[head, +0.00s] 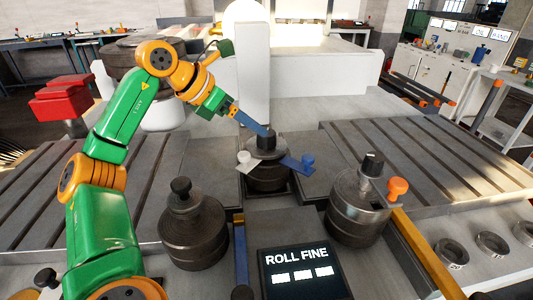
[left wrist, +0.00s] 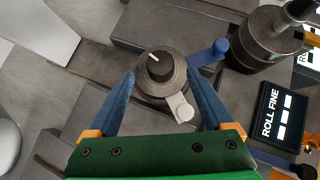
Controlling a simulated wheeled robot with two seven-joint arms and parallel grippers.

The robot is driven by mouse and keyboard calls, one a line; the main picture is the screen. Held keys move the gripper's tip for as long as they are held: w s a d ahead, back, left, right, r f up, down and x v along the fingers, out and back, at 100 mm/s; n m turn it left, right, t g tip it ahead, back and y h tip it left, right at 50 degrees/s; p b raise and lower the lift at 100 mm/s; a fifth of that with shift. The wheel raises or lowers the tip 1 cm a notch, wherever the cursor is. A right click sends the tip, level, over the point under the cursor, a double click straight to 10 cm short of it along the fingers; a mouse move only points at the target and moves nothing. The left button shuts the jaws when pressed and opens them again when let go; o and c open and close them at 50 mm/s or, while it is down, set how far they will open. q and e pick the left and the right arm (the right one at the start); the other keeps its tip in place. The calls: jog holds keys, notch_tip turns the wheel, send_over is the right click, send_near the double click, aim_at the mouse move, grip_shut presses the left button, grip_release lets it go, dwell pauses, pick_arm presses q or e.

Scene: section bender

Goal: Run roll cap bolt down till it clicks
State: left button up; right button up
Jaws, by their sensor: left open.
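The central roll (head: 267,178) stands in the gap between two slotted beds. On its top is a black knob-like cap bolt (head: 266,141); it also shows in the left wrist view (left wrist: 160,66) with a white mark on its top. A white-ended lever (head: 244,158) and a blue lever (head: 300,164) stick out beside it. My left gripper (head: 262,129) reaches down from the upper left, its blue fingertips close to the cap bolt. In the left wrist view the fingers are spread with the bolt between the tips, with gaps on both sides. My right gripper is not in view.
Two other dark rolls stand in front, left (head: 193,232) and right (head: 356,210), the right one with an orange knob (head: 398,187). A display (head: 299,272) reads ROLL FINE. A tall grey column (head: 252,75) rises behind the central roll. Loose rings (head: 452,254) lie at right.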

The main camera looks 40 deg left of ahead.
aim_at(266, 138)
pick_arm(q)
jog(key=x, duration=0.7)
jog(key=c, duration=1.3)
jog(key=shift+r+m+h+p, duration=0.2)
jog(key=shift+m+h+p, duration=0.15)
jog(key=shift+p, duration=0.35)
jog(key=shift+c, duration=0.2)
jog(key=m+g+h+p, duration=0.1)
jog(key=m+p, duration=0.1)
jog(key=p, duration=0.2)
jog(key=m+g+h+p, duration=0.1)
jog(key=m+h+p, duration=0.1)
jog(key=m+p, duration=0.1)
jog(key=shift+r+h+p, duration=0.2)
jog(key=shift+h+p, duration=0.05)
jog(key=shift+p, duration=0.65)
jog(key=shift+f+m+g+h+p, duration=0.35)
jog(key=shift+m+g+p, duration=0.25)
jog(key=shift+m+p, duration=0.4)
jog(key=o, duration=1.3)
jog(key=shift+o, duration=0.2)
